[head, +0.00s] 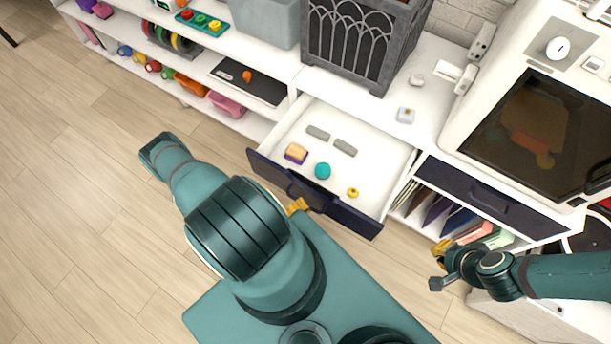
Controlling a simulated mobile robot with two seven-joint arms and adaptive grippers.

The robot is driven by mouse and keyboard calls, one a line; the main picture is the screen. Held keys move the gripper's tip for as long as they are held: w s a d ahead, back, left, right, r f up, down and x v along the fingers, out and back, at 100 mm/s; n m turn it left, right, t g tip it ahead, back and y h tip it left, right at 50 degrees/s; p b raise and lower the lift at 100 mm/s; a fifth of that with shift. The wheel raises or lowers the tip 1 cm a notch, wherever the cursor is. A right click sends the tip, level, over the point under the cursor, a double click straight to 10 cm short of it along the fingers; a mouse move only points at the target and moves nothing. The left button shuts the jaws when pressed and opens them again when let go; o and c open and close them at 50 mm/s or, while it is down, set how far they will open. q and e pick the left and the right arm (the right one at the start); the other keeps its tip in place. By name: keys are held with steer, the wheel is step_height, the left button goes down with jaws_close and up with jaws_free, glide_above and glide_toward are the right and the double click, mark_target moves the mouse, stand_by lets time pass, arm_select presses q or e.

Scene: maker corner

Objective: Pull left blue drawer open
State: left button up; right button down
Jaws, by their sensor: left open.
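The left blue drawer (350,222) has a dark navy front and a white inside. It stands pulled well out of the white cabinet, and its contents are in plain view. My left gripper (298,206) is at the outer side of the drawer front, close to the handle (308,193). Only its yellow-orange tip shows; my arm hides the rest. It is open, and I cannot tell whether it touches the handle. My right gripper (440,264) is low on the right, in front of the open shelf of folders and apart from the left drawer. Its jaw gap is unclear.
The drawer holds grey bars (344,147), a teal ball (323,171), a yellow ring (353,193) and a tan-purple block (296,153). A second navy drawer (487,196) on the right is shut. A printer-like machine (488,55) stands above it. Wooden floor is clear at left.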

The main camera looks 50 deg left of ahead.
arm_select(q)
steer(key=v, duration=1.1)
steer(key=shift+s, duration=0.2)
